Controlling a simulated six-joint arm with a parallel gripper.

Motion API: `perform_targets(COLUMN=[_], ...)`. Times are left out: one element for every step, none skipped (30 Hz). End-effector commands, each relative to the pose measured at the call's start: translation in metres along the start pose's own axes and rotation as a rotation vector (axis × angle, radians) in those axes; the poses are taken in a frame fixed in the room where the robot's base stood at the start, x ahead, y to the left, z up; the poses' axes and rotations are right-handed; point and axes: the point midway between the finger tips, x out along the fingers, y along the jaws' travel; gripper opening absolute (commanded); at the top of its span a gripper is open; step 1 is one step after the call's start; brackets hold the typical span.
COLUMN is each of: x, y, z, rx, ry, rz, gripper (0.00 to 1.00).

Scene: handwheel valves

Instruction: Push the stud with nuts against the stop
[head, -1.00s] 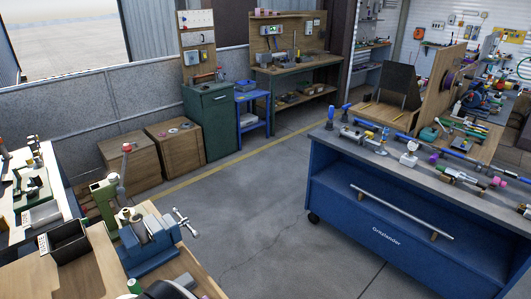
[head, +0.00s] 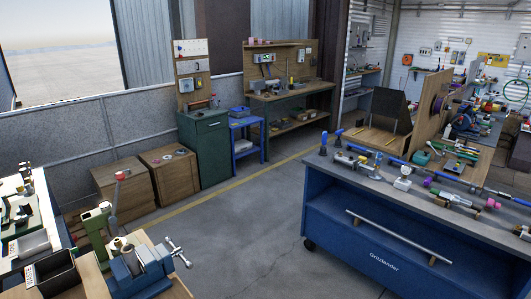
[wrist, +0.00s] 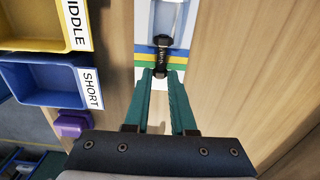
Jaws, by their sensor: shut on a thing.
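My gripper (wrist: 161,76) is seen in the wrist view, with two green fingers closed at the tips on a dark stud with nuts (wrist: 162,52). The stud lies lengthwise along the picture, over a white plate with blue, yellow and green stripes (wrist: 146,53). A pale grey, channel-like part (wrist: 170,14) is at the top edge, just beyond the stud's far nut. I cannot tell whether it is the stop or whether the stud touches it. My gripper and the stud cannot be made out in the head view.
Left of the plate in the wrist view are a yellow bin (wrist: 42,24) with a partly cut-off label, a blue bin marked SHORT (wrist: 40,82) and a purple block (wrist: 75,124). Bare wood (wrist: 240,70) lies right. The head view shows a blue vise (head: 140,268) and a blue bench (head: 375,235).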

Motion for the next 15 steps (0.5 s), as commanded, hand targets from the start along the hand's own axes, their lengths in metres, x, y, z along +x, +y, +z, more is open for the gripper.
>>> perform_targets(x=[0.0012,0.0013,0.0013,0.0014,0.0014,0.0013,0.0012,0.0012,0.0011,0.001,0.001,0.0009,0.0009,0.0008,0.0], y=[0.0002,0.0002,0.0003,0.0003,0.0003,0.0002,0.0002,0.0002,0.0002,0.0002,0.0002,0.0002,0.0002,0.0001,0.0001], z=[0.0019,0.002,0.0021,0.0021,0.0021,0.0019,0.0018,0.0017,0.0016,0.0015,0.0014,0.0013,0.0013,0.0012,0.0011], rx=[0.001,0.001,0.001,0.001,0.001,0.001,0.001,0.001,0.001,0.001,0.001,0.0,0.0,0.0,0.0], ry=[-0.006,-0.006,-0.006,-0.007,-0.006,-0.006,-0.006,-0.005,-0.005,-0.005,-0.005,-0.004,-0.004,-0.004,-0.003], rz=[0.001,0.001,0.001,0.001,0.001,0.001,0.001,0.001,0.001,0.001,0.001,0.001,0.001,0.001,0.001], gripper=[0.0,0.0,0.0,0.29,0.34,0.41,0.45,0.45,0.45,0.45,0.45,0.45,0.45,0.45,0.45])
